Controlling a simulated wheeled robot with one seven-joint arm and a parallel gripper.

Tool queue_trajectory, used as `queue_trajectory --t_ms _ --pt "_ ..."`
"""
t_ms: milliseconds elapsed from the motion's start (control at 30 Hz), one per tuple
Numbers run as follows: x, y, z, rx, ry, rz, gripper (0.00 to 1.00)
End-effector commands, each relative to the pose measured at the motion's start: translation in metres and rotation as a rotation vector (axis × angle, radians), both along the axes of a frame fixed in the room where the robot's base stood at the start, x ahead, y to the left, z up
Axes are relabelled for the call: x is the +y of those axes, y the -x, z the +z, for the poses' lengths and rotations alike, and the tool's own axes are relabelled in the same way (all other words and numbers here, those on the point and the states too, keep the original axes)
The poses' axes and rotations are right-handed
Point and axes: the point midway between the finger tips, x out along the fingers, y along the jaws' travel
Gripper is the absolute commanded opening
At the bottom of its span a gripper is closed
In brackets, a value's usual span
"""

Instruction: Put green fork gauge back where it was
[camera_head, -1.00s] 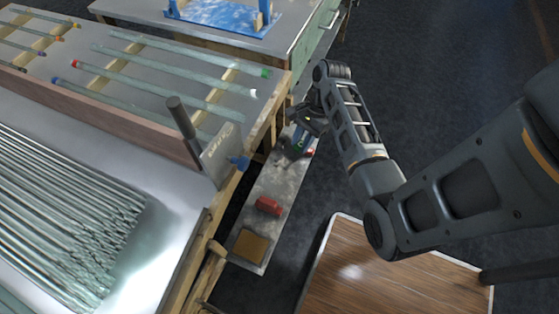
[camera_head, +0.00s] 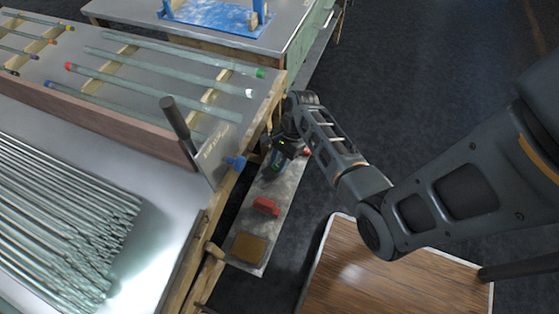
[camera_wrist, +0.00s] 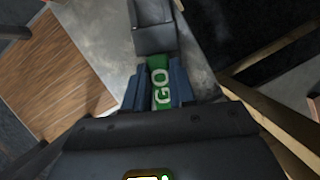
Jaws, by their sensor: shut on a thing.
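The green fork gauge (camera_wrist: 160,88) shows a green handle marked "GO" in the wrist view, with a dark grey fork end (camera_wrist: 155,32) beyond it. My gripper (camera_wrist: 160,92) is shut on the green handle, one blue-grey finger on each side. In the head view my gripper (camera_head: 280,156) is over the far part of a narrow grey shelf (camera_head: 240,220), low beside the workbench. The gauge is small and mostly hidden by the gripper there. I cannot tell whether it touches the shelf.
A red block (camera_head: 266,206) and a brown pad (camera_head: 249,248) lie on the near part of the shelf. A small red thing (camera_head: 306,152) shows beside the gripper. The workbench with glass tubes (camera_head: 170,65) is at left. A wooden-topped surface (camera_head: 390,275) stands at lower right.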

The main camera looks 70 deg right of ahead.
Motion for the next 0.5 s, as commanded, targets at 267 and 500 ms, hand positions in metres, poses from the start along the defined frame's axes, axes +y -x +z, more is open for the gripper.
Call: queue_trajectory --t_ms 267,500 --pt "0.0003 0.0001 -0.0025 0.001 0.000 0.000 0.34" --pt "0.0002 0.0001 -0.0024 0.001 0.000 0.000 0.50"
